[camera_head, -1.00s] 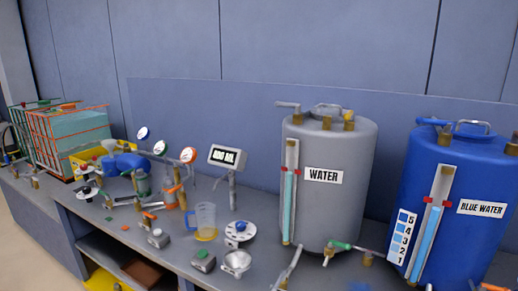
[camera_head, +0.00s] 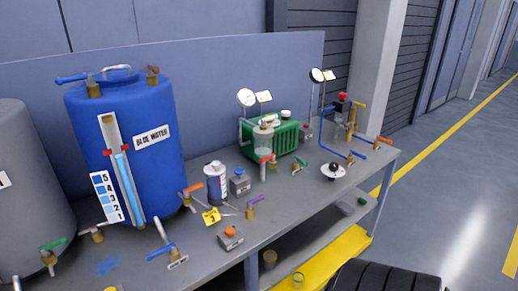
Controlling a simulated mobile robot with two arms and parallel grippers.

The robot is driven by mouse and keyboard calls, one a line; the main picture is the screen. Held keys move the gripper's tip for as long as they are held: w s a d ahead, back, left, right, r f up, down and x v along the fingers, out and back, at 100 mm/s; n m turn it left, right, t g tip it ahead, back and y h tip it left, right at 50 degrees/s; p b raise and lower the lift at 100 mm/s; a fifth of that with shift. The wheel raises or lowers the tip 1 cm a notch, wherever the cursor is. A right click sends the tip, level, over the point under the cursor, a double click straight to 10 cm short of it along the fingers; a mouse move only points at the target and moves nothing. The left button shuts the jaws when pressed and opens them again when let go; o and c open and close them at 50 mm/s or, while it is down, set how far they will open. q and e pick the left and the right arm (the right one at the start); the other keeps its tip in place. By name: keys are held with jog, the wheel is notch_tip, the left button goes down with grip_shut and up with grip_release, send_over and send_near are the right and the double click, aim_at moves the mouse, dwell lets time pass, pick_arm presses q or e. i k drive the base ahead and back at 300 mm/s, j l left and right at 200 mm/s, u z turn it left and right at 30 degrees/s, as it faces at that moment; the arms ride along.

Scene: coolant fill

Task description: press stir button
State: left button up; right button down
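Two small button boxes stand on the bench to the right of the blue water tank. One is a grey box with an orange-red button (camera_head: 230,238) near the front edge. The other is a grey-blue box with a blue button (camera_head: 239,184), farther back beside a white-and-dark cylindrical vessel (camera_head: 216,185). I cannot read a stir label on either, so I cannot tell which is the stir button. Neither of my grippers is in view.
The blue water tank (camera_head: 150,170) with its level gauge stands at left, beside a grey tank (camera_head: 30,200). Valves, a yellow "3" tag (camera_head: 211,217) and a green machine (camera_head: 278,140) crowd the bench. Pipes with gauges stand at the right end. Open floor (camera_head: 460,180) lies right.

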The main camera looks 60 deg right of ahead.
aim_at(229, 231)
jog(key=z, duration=1.45)
